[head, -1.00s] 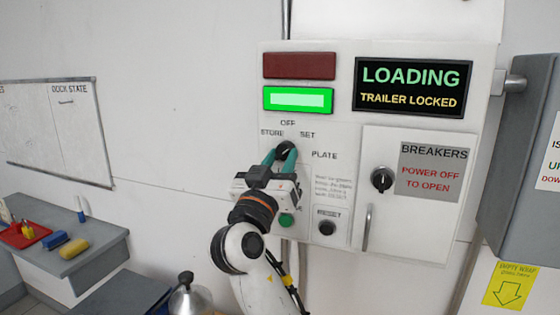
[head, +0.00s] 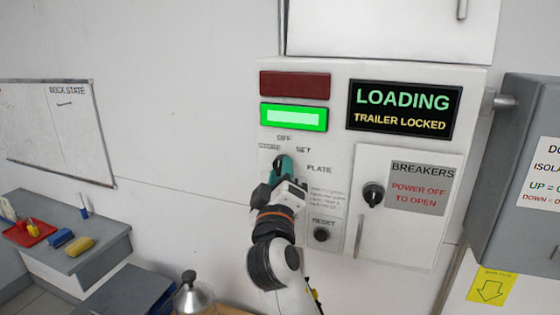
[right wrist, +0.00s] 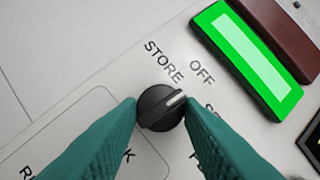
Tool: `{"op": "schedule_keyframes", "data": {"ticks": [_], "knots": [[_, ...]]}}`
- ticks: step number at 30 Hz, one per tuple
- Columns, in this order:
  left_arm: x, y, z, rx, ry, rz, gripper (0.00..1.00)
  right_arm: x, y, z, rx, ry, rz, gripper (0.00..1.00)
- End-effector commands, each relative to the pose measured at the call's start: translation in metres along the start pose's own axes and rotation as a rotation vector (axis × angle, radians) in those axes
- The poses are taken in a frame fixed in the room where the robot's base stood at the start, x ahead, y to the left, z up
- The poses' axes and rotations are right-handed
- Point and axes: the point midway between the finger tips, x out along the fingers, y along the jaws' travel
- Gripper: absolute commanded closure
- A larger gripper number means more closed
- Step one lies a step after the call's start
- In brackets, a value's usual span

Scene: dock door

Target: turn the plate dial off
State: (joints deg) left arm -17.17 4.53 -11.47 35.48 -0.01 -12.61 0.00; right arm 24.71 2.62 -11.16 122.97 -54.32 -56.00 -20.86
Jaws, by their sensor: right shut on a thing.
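The plate dial (right wrist: 158,110) is a round black knob with a white pointer line, on the pale control panel (head: 340,78). In the right wrist view its pointer is directed up and right, between the OFF label (right wrist: 202,72) and the partly hidden SET label, somewhat closer to OFF. My right gripper (right wrist: 163,112) has its two green fingers on either side of the knob and is shut on it. In the head view the right gripper (head: 281,168) largely hides the dial. My left gripper is not in view.
Above the dial are a lit green lamp (head: 293,117) and a dark red lamp (head: 295,84). A display (head: 403,109) reads LOADING, TRAILER LOCKED. To the right is the breakers door (head: 400,235) with its own knob (head: 372,194). The reset button (head: 320,234) is close beside my wrist.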

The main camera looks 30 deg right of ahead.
Motion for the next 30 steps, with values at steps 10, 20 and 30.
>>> {"op": "schedule_keyframes", "data": {"ticks": [10, 20, 30], "knots": [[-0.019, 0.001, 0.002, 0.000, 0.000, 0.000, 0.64, 0.000, -0.003, 0.001, -0.093, -0.010, 0.034, 0.90], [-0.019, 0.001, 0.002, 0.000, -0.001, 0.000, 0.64, 0.000, -0.002, 0.001, -0.100, -0.011, 0.036, 0.90], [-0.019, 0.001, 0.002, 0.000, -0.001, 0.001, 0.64, 0.000, -0.002, 0.000, -0.099, -0.009, 0.037, 0.46]]}}
